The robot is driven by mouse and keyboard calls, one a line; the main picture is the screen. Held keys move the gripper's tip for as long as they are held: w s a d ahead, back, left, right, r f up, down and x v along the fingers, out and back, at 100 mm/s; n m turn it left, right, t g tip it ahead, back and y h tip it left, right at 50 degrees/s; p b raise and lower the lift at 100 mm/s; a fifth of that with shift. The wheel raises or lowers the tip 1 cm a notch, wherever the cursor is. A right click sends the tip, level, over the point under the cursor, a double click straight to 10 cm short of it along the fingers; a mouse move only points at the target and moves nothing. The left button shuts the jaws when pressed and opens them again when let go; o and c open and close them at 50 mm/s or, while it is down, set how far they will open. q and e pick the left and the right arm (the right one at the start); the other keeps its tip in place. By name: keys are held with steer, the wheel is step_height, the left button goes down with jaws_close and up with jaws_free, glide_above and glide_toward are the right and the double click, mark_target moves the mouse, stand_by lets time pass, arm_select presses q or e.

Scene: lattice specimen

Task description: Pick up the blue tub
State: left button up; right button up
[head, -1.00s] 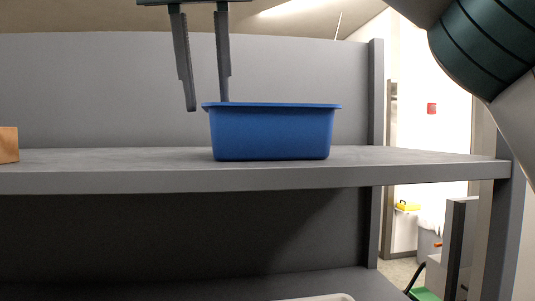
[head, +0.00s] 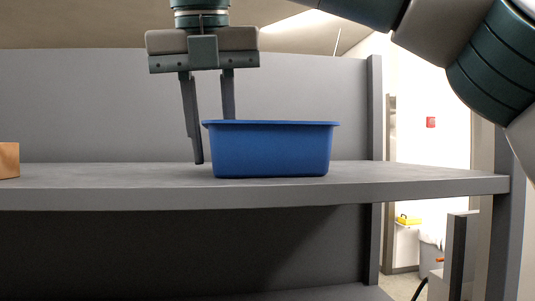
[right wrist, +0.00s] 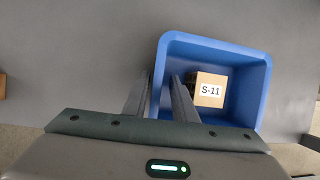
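The blue tub (head: 270,150) stands upright on the grey shelf, and it also shows from above in the right wrist view (right wrist: 262,95). Inside it is a small cardboard box (right wrist: 208,78) with a white label reading S-11. My right gripper (head: 213,138) points down at the tub's left wall, open. One finger is outside that wall and the other goes down inside, its tip hidden by the tub in the head view. In the right wrist view the fingers (right wrist: 161,80) lie either side of the wall, with gaps. My left gripper is in neither view.
The grey shelf (head: 100,182) has free room left of the tub, up to an orange-brown block (head: 8,160) at the picture's left edge. A grey back panel (head: 90,100) rises behind. A shelf post (head: 502,220) stands at the right.

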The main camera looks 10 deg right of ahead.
steer(key=shift+w+f, duration=0.1)
steer(key=shift+f, duration=0.15)
jaws_close()
steer(key=shift+r, duration=0.15)
stand_by(0.4)
steer(key=shift+r, duration=1.85)
steer(key=s+d+r+p, duration=0.1)
steer(key=s+d+r, duration=0.1)
steer(key=d, duration=0.3)
steer(key=s+d+r+p, duration=0.1)
steer(key=s+d+r, duration=0.1)
steer(key=d+r, duration=0.3)
steer(key=shift+s+d, duration=0.35)
steer(key=shift+s, duration=0.05)
